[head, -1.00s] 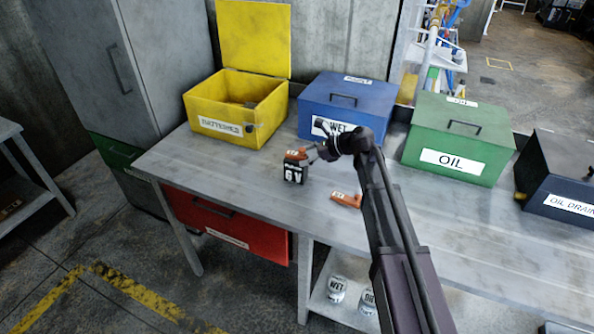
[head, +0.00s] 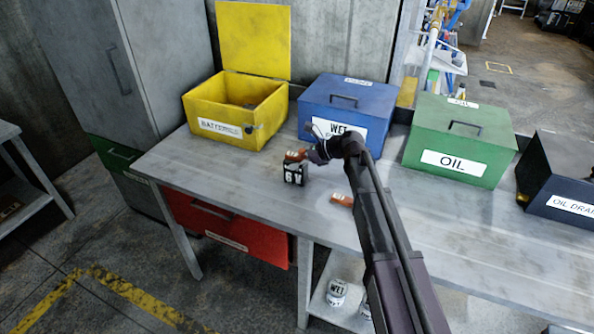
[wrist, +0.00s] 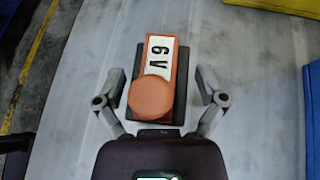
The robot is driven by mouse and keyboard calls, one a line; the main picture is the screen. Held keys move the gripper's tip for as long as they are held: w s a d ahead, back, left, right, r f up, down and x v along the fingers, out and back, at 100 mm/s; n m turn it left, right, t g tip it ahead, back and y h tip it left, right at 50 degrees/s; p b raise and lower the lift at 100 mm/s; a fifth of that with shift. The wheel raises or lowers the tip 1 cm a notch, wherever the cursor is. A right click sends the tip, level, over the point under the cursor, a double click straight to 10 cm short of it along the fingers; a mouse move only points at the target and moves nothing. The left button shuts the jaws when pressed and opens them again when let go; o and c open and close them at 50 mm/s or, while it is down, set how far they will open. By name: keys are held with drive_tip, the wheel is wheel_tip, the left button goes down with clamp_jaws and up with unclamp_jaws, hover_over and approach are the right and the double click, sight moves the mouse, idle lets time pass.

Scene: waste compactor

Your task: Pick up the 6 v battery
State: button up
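The 6 V battery (head: 293,176) stands on the grey workbench, with a black body, an orange top and a white "6 V" marking. In the wrist view the battery (wrist: 160,65) shows from above, with a "6 V" label and a round orange cap. My gripper (wrist: 163,98) is open, with one finger on each side of the battery and a visible gap on both sides. In the head view my gripper (head: 312,154) is at the battery's upper right; its fingers are hard to make out there.
The open yellow batteries box (head: 225,128) stands behind and left, its lid raised. A blue box (head: 345,103), a green oil box (head: 459,138) and a dark oil drain box (head: 563,183) line the back. A small orange item (head: 342,200) lies right of the battery. The front left bench is clear.

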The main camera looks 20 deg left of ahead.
drive_tip(key=c, duration=0.8)
drive_tip(key=shift+c, duration=0.2)
drive_tip(key=shift+r, duration=0.15)
drive_tip(key=shift+r+p, duration=1.75)
drive_tip(key=shift+p, duration=0.2)
drive_tip(key=s+d, duration=0.3)
drive_tip(key=s, duration=0.4)
drive_tip(key=s+d+r+p, duration=0.1)
drive_tip(key=s+d, duration=0.2)
drive_tip(key=s, duration=0.4)
drive_tip(key=shift+s+d, duration=0.25)
drive_tip(key=shift+s, duration=0.05)
drive_tip(key=shift+r, duration=0.1)
